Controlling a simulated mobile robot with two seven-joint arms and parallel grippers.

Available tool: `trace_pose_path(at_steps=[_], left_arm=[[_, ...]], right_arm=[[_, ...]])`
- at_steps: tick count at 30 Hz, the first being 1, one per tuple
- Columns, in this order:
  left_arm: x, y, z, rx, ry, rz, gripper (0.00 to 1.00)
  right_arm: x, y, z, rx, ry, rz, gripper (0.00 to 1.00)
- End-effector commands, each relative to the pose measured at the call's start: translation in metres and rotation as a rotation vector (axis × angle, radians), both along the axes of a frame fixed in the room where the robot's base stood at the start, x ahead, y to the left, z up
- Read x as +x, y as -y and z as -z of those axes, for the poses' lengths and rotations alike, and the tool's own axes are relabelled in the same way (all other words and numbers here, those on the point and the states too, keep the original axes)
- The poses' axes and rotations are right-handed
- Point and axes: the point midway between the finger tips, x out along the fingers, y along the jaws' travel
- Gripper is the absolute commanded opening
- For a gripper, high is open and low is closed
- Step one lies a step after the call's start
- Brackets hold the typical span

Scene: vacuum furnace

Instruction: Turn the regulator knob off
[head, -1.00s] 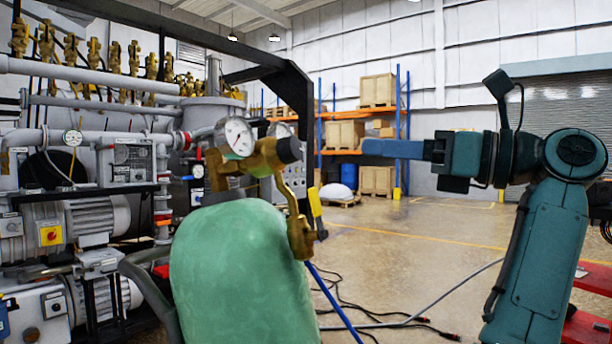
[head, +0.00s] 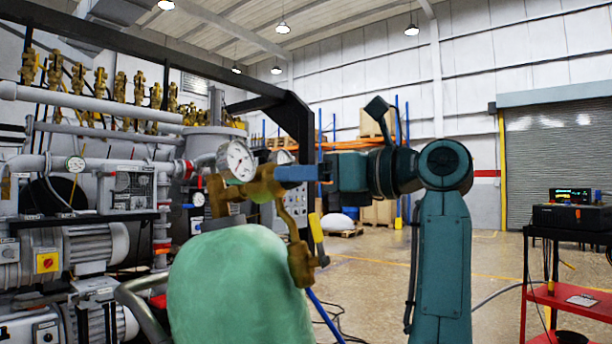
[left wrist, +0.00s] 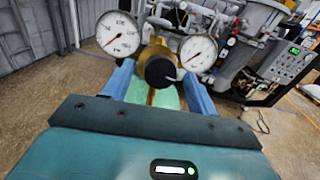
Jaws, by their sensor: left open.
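The regulator is brass (head: 262,186), on top of a green gas cylinder (head: 235,290). Its black round knob (left wrist: 160,70) faces the left wrist camera, between two white dial gauges (left wrist: 118,35). One gauge (head: 236,160) also shows in the head view, where the knob is hidden behind my blue finger. My left gripper (head: 282,173) is open at the regulator. In the left wrist view, the left gripper's (left wrist: 158,76) two blue fingers lie on either side of the knob. I cannot tell whether they touch it. My right gripper is not in view.
A pump rig with pipes and motors (head: 85,245) stands at the left. A red cart (head: 565,300) carrying an instrument stands at the right. A blue hose (head: 325,318) runs down beside the cylinder. Open floor lies behind my arm.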

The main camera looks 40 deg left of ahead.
Motion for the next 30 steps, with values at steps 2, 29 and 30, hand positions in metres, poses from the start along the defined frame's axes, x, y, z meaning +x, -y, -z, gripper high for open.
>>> trace_pose_path(at_steps=[2,29,30], left_arm=[[-0.0006,-0.0023,0.0002,0.000,0.000,-0.001,0.58],[-0.0002,-0.0020,0.0000,0.001,0.002,0.000,0.14],[-0.0001,-0.0020,-0.0001,0.002,0.005,-0.001,0.14]], right_arm=[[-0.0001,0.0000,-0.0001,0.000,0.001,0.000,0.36],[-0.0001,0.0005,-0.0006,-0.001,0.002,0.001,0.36],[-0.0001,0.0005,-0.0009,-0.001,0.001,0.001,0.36]])
